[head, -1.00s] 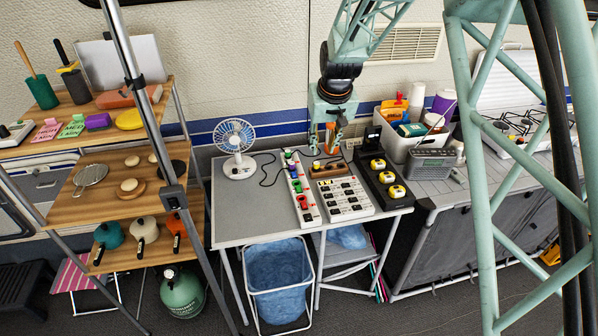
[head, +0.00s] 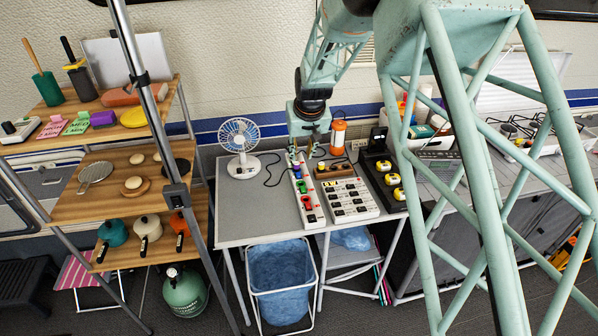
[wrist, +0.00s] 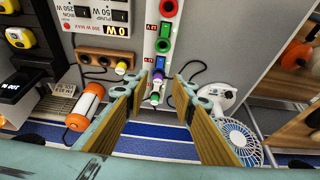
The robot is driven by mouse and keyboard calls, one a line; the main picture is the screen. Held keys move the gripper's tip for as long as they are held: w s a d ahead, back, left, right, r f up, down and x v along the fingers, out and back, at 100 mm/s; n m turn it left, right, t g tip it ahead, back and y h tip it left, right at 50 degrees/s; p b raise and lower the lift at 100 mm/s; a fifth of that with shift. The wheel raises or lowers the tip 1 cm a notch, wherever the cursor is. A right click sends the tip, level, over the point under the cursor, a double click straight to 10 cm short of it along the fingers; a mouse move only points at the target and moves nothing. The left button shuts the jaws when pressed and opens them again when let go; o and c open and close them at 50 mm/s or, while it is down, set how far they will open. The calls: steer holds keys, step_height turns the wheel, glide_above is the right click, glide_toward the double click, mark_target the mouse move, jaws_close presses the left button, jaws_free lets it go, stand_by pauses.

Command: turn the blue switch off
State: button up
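The blue switch (wrist: 160,63) is on a long white power strip (wrist: 149,32) in the wrist view, near a green ring-shaped piece (wrist: 163,45). In the head view a blue piece (head: 301,187) shows on the strip, too small to read its position. My gripper (wrist: 160,82) is open, with one finger on each side of the strip's far end, close to the blue switch. Nothing is seen held between the fingers. A purple-and-white plug (wrist: 155,98) shows between them. I cannot tell whether the fingers touch anything. In the head view my gripper (head: 303,153) is over the strip's far end.
A brown socket block (head: 333,170) and a white meter panel (head: 345,200) lie right of the strip. An orange lantern (head: 338,137) stands behind them, and a fan (head: 240,145) stands to the left. Black cables run nearby. The grey table (head: 250,215) is clear at front left.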

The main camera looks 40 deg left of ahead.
mark_target(298, 174)
steer(key=shift+f, duration=0.1)
steer(key=shift+b+x, duration=0.4)
steer(key=shift+x, duration=6.4)
steer(key=shift+c, duration=0.7)
jaws_close()
